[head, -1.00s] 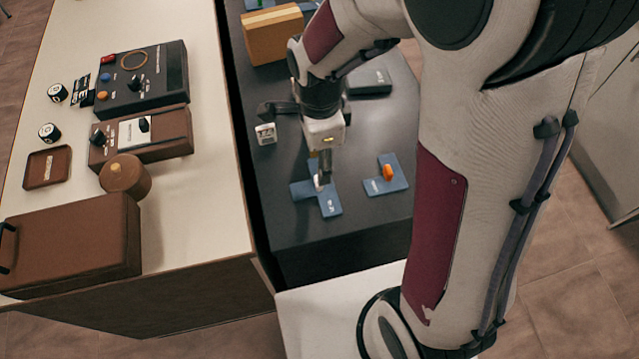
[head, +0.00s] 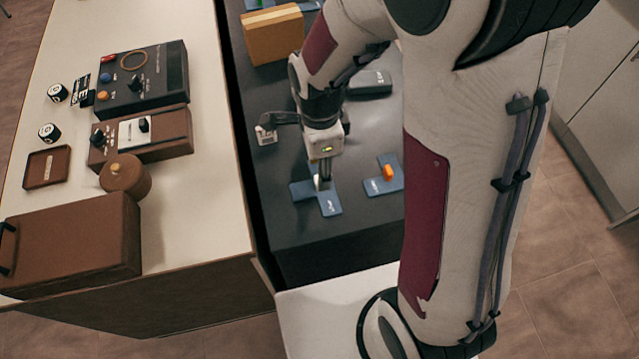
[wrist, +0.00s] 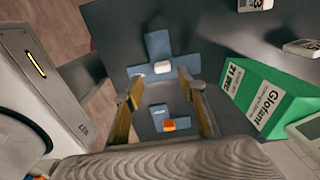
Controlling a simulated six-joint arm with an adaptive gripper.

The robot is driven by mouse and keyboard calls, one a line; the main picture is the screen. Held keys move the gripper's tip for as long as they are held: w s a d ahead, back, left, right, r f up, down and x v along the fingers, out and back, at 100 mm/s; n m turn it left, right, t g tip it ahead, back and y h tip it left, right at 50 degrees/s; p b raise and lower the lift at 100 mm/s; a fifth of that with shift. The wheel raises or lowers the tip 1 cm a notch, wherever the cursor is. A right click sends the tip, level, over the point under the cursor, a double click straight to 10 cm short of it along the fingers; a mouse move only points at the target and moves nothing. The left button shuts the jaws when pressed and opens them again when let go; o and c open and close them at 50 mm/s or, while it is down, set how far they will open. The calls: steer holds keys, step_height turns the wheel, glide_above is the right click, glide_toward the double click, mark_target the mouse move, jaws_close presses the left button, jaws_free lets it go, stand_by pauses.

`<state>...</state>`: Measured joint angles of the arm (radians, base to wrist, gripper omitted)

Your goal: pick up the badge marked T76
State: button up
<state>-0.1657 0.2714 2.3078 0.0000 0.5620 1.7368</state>
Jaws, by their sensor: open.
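Two blue plates with small white print lie on the dark table. One is cross-shaped (head: 328,204) with a white block on it, which shows in the wrist view (wrist: 163,67). The other blue plate (head: 374,187) carries an orange block (head: 388,172). The print is too small to read, so I cannot tell which piece is marked T76. My gripper (head: 322,184) is low over the cross-shaped plate. In the wrist view its two fingers (wrist: 160,95) are apart, with nothing held between them. In the head view the gripper partly hides the white block.
A green and white box (wrist: 262,98) lies right in the wrist view, near white printed blocks (wrist: 302,48). A tan box (head: 272,38) stands at the back. A white printed block (head: 265,136) sits left of my gripper. A cream counter (head: 200,225) bears devices and a brown case.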

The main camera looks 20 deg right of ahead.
mark_target(312, 185)
steer(key=shift+f, duration=0.1)
steer(key=shift+w+f, duration=0.15)
steer(key=shift+f, duration=1.1)
steer(key=shift+w+f, duration=0.15)
steer(key=shift+f, duration=1.1)
jaws_close()
